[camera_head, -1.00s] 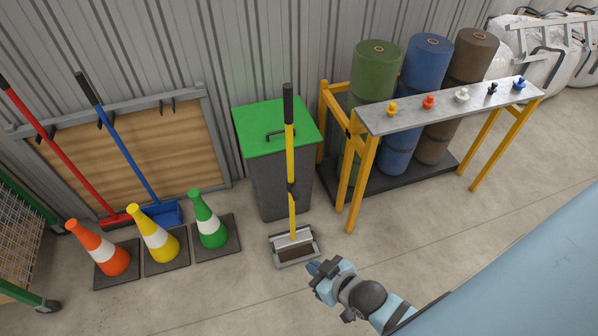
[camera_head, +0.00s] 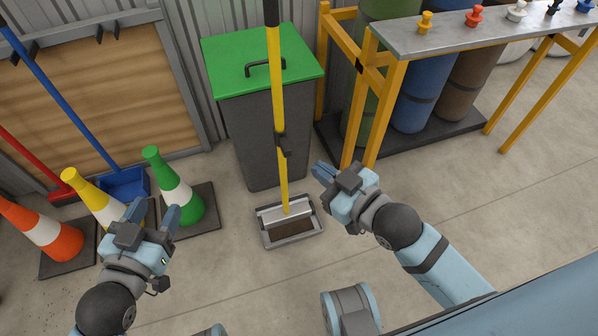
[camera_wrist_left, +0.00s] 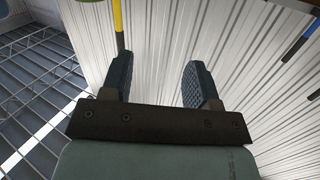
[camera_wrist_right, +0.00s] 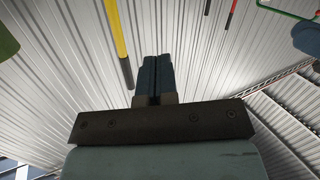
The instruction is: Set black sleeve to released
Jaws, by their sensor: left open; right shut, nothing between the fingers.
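A long-handled tool with a yellow pole (camera_head: 278,85) stands upright in front of the green-lidded bin. A black sleeve (camera_head: 281,144) sits partway down the pole, and a black grip (camera_head: 271,12) is at the top, cut by the frame edge. A pan-like head (camera_head: 290,220) is on the floor at its foot. My right gripper (camera_head: 323,172) is shut and empty, right of the pole and apart from it. My left gripper (camera_head: 154,212) is open and empty at the left, over the cones. A yellow pole shows beyond the fingers in the left wrist view (camera_wrist_left: 119,28) and right wrist view (camera_wrist_right: 116,35).
The bin (camera_head: 264,140) stands close behind the pole. Orange, yellow and green cones (camera_head: 180,195) stand at the left, the green one close to my left gripper. A yellow-legged bench (camera_head: 450,38) with small knobs stands at the right. Floor is clear at the right front.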

